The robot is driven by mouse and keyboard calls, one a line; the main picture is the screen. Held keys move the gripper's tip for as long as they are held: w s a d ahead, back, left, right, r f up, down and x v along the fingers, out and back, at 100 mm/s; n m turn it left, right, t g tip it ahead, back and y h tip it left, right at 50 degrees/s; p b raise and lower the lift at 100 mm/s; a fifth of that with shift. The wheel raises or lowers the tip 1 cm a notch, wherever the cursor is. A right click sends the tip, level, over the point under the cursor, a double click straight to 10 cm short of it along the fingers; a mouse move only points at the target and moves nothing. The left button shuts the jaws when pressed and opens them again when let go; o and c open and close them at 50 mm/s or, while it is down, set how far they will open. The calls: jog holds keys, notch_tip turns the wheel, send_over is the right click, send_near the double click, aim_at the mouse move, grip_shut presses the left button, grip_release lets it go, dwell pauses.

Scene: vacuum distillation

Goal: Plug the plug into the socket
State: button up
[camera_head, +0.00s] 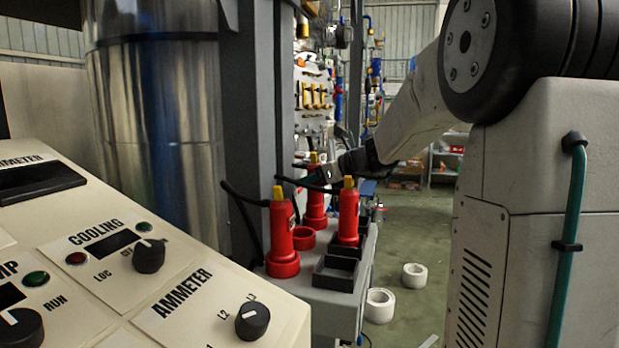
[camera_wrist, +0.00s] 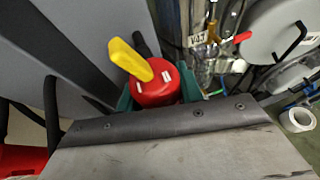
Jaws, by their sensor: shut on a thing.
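Three red plugs with yellow tops show in the head view. The front left plug (camera_head: 282,238) stands upright with a black cable behind it. The right plug (camera_head: 348,215) stands upright at a black square holder (camera_head: 335,273). The rear plug (camera_head: 314,200) stands upright behind an empty red ring-shaped socket (camera_head: 304,238). My gripper (camera_head: 325,175) is beside the rear plug's upper part. In the wrist view, my gripper's teal fingers (camera_wrist: 155,98) are shut around a red plug (camera_wrist: 158,88) with a yellow tab; it appears to be the rear one. Its lower end is hidden there.
A control panel (camera_head: 130,265) with knobs fills the lower left. A grey post (camera_head: 258,120) and a shiny metal column (camera_head: 155,130) stand close behind the plugs. White rolls (camera_head: 380,305) lie on the floor to the right of the grey stand.

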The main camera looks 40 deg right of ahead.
jog(key=shift+f, duration=1.15)
jog(key=o, duration=1.2)
jog(key=v, duration=0.8)
jog(key=shift+f, duration=0.1)
jog(key=x, duration=0.8)
jog(key=shift+w+r, duration=0.1)
jog(key=shift+r, duration=0.7)
